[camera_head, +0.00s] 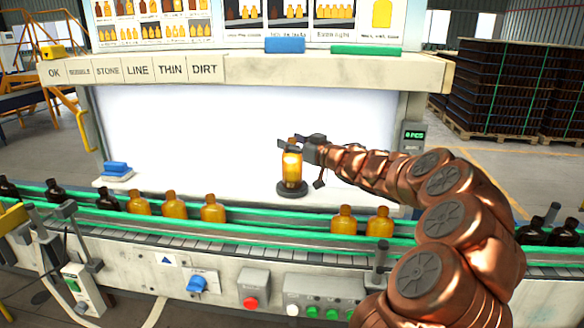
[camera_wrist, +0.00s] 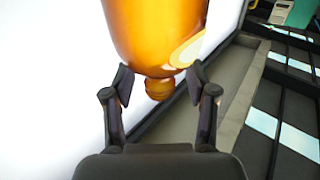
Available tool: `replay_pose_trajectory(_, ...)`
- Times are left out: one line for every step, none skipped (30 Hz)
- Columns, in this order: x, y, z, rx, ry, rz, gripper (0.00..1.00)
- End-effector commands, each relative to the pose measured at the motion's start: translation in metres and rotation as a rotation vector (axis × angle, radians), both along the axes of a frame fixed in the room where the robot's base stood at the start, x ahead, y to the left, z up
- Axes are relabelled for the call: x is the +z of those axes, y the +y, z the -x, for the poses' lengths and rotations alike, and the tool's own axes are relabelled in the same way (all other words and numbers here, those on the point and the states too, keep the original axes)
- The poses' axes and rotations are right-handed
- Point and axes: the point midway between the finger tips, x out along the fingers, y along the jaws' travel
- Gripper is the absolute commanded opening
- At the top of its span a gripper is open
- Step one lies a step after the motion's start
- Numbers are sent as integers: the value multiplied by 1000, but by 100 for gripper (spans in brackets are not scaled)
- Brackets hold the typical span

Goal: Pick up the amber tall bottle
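The amber tall bottle (camera_head: 292,168) stands upright on a small dark round stand (camera_head: 291,188) in front of the white lit panel. My gripper (camera_head: 291,145) is at the height of its neck and partly covers the top. In the wrist view the bottle's body (camera_wrist: 155,30) fills the upper middle, with its neck end (camera_wrist: 160,89) pointing down the picture. My gripper's fingers (camera_wrist: 160,78) are spread on either side of the neck, with a visible gap on both sides. It is open and holds nothing.
A conveyor with green rails (camera_head: 280,238) runs across the front, carrying several amber bottles (camera_head: 174,206) and dark bottles (camera_head: 55,190). A blue brush-like block (camera_head: 116,170) lies at the panel's left. A labelled shelf (camera_head: 250,70) overhangs the panel.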

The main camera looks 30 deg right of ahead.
Motion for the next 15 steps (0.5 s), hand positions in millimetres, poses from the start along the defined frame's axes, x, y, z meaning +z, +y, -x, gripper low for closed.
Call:
replay_pose_trajectory(0, 0, 0, 0, 0, 0, 51)
replay_pose_trajectory(0, 0, 0, 0, 0, 0, 48)
replay_pose_trajectory(0, 0, 0, 0, 0, 0, 44)
replay_pose_trajectory(0, 0, 0, 0, 0, 0, 41)
replay_pose_trajectory(0, 0, 0, 0, 0, 0, 38)
replay_pose_trajectory(0, 0, 0, 0, 0, 0, 34)
replay_pose_trajectory(0, 0, 0, 0, 0, 0, 30)
replay_pose_trajectory(0, 0, 0, 0, 0, 0, 27)
replay_pose_trajectory(0, 0, 0, 0, 0, 0, 23)
replay_pose_trajectory(0, 0, 0, 0, 0, 0, 20)
replay_pose_trajectory(0, 0, 0, 0, 0, 0, 17)
replay_pose_trajectory(0, 0, 0, 0, 0, 0, 13)
replay_pose_trajectory(0, 0, 0, 0, 0, 0, 10)
replay_pose_trajectory(0, 0, 0, 0, 0, 0, 6)
replay_pose_trajectory(0, 0, 0, 0, 0, 0, 2)
